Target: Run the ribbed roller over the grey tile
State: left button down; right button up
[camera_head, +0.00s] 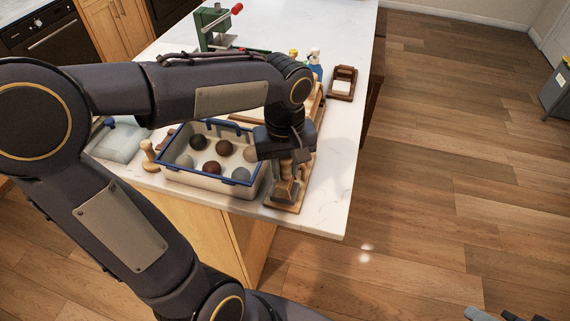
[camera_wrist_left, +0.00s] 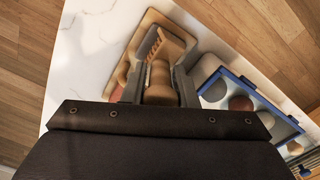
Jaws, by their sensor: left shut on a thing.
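My left gripper (camera_head: 288,178) is at the counter's front right corner, pointing down. It is shut on the wooden handle of the roller (camera_head: 286,188). In the left wrist view the left gripper's fingers (camera_wrist_left: 160,85) stand on either side of the turned wooden handle (camera_wrist_left: 159,78), and a ribbed wooden part (camera_wrist_left: 164,45) shows beyond it. The roller is over a tan wooden board (camera_wrist_left: 151,20); whether it touches is unclear. Grey and dark parts, probably my right gripper (camera_head: 492,315), show at the bottom right edge, cut off.
A cream crate with a blue rim (camera_head: 185,176) holding several balls stands just left of the left gripper. A wooden tool (camera_head: 149,158) stands left of it. A green device (camera_head: 215,30), blue bottle (camera_head: 315,60) and small wooden stand (camera_head: 343,76) are farther back. The counter's right edge is close.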

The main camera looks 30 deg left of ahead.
pick_arm(q)
jog(key=shift+d+f, duration=0.1)
jog(key=shift+d, duration=0.05)
jog(key=shift+w+d, duration=0.1)
jog(key=shift+d, duration=0.55)
dwell(0.4)
jog(key=shift+a, duration=0.75)
dwell(0.4)
jog(key=shift+s+a, duration=0.25)
jog(key=shift+a, duration=0.15)
jog(key=shift+f, duration=0.1)
